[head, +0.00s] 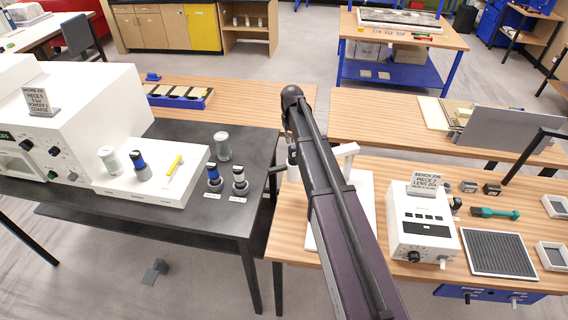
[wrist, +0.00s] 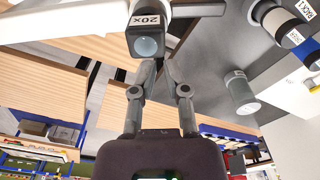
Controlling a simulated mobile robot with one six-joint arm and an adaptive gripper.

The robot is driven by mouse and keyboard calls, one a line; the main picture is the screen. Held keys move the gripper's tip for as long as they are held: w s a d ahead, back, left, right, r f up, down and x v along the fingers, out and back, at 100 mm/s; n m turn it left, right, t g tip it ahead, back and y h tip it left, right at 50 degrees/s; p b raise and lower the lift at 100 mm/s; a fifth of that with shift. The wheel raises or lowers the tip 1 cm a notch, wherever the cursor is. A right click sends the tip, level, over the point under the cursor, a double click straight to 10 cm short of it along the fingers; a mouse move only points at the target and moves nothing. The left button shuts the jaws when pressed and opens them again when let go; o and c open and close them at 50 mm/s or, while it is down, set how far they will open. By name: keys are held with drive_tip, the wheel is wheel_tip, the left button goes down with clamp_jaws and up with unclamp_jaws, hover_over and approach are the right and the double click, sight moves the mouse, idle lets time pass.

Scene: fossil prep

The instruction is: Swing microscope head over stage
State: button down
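The microscope head, a grey block labelled 20X with a round lens (wrist: 148,45), is at the top of the wrist view. Whether a fingertip touches the head I cannot tell. In the head view my own arm hides the gripper and most of the microscope. A white base plate (head: 367,205) and a white upper part (head: 346,150) show beside my arm; the stage is not clearly seen.
On the dark bench left stand a white machine (head: 75,110), a white tray (head: 150,185) and small jars (head: 222,146). Right of the microscope are a control box (head: 422,222), a green-handled tool (head: 495,212) and a ribbed mat (head: 497,252). A gap separates the benches.

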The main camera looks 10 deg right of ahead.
drive_tip(key=a+f+t+b, duration=0.3)
drive_tip(key=a+b, duration=0.1)
drive_tip(key=a, duration=0.5)
drive_tip(key=shift+a+f+y, duration=0.15)
drive_tip(key=shift+f+y, duration=0.15)
drive_tip(key=shift+y, duration=0.1)
drive_tip(key=shift+w+f, duration=0.15)
drive_tip(key=shift+f, duration=0.05)
drive_tip(key=b+x, duration=1)
drive_tip(key=shift+s+d+r, duration=0.1)
drive_tip(key=shift+s+d, duration=0.15)
drive_tip(key=shift+s, duration=0.7)
drive_tip(key=shift+s+d+r, duration=0.1)
drive_tip(key=shift+s+d, duration=0.15)
drive_tip(key=shift+s, duration=0.7)
